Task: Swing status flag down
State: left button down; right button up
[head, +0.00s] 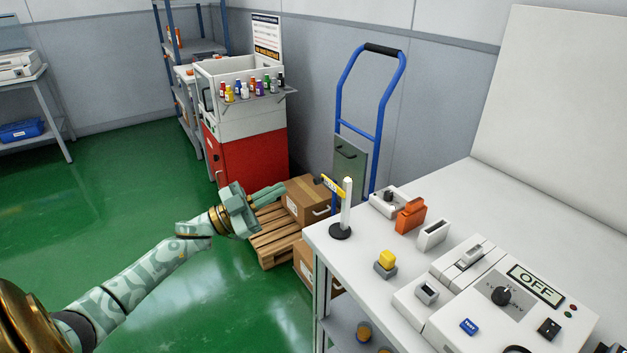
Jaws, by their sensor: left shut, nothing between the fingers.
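The status flag (331,187) is a small yellow plate with dark marks, near the top of a white post (347,205). The post stands upright on a round black base (340,231) at the left corner of the white bench. My left gripper (284,191) is to the left of the flag, with a visible gap between them in the picture. Its fingers are together and empty, pointing right toward the flag. My right gripper is not in view.
The white bench (375,276) carries a yellow button (387,259), an orange block (410,215), switches and a panel with an OFF sign (534,281). Cardboard boxes (305,201) on a wooden pallet (272,240) and a blue hand truck (357,128) stand behind. Green floor is open at left.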

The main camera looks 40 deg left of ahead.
pick_arm(q)
jog(key=w+d+b, duration=0.3)
jog(key=w, duration=0.5)
jog(key=shift+w+d+f+b, duration=0.2)
jog(key=shift+w+b, duration=0.1)
jog(key=shift+w, duration=0.1)
jog(key=shift+f+n, duration=0.1)
jog(key=shift+n, duration=0.2)
